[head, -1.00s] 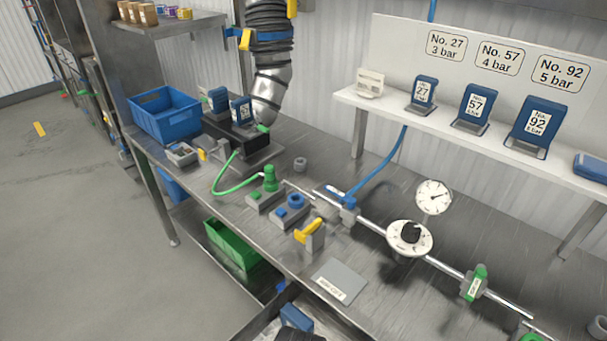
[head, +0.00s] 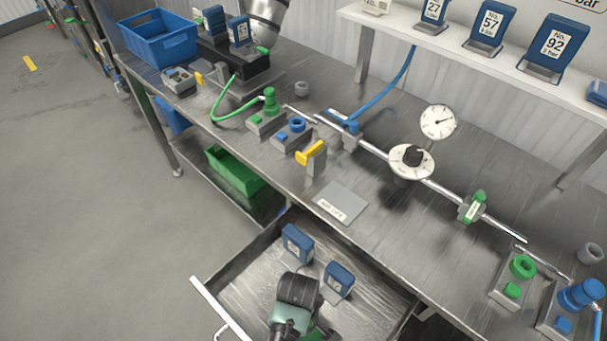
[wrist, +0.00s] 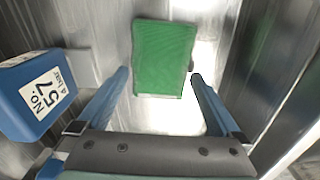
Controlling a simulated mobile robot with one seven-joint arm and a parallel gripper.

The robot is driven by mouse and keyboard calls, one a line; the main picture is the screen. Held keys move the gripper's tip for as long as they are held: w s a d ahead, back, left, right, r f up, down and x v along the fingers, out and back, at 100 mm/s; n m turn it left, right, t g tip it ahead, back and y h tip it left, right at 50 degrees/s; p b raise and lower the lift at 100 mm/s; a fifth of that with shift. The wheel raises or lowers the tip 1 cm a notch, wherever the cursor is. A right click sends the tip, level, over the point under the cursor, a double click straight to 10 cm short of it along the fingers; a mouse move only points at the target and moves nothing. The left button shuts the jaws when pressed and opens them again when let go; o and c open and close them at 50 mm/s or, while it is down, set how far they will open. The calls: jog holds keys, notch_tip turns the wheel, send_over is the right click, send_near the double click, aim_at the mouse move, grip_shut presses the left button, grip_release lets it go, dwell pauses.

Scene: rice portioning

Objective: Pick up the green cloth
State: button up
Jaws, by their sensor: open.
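The green cloth (wrist: 163,58) lies flat on the bare metal floor of the open drawer, at the top middle of the wrist view. It looks like a folded rectangle. My gripper (wrist: 160,76) is open, with its two blue fingers apart and nothing between them. The cloth lies beyond the fingertips, roughly centred between them. In the head view my arm's end reaches down into the drawer. Only a small green edge of the cloth (head: 315,335) shows there beside my arm, and the rest is hidden.
The drawer (head: 232,277) is pulled out below the bench. The drawer's wall (wrist: 285,85) is at right. A green bin (head: 235,172) sits on the lower shelf.

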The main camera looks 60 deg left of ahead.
jog(key=shift+f, duration=0.4)
jog(key=shift+c, duration=0.3)
jog(key=c, duration=1.2)
jog(key=shift+o, duration=0.2)
notch_tip(320, 180, up, 10)
jog(key=p, duration=0.1)
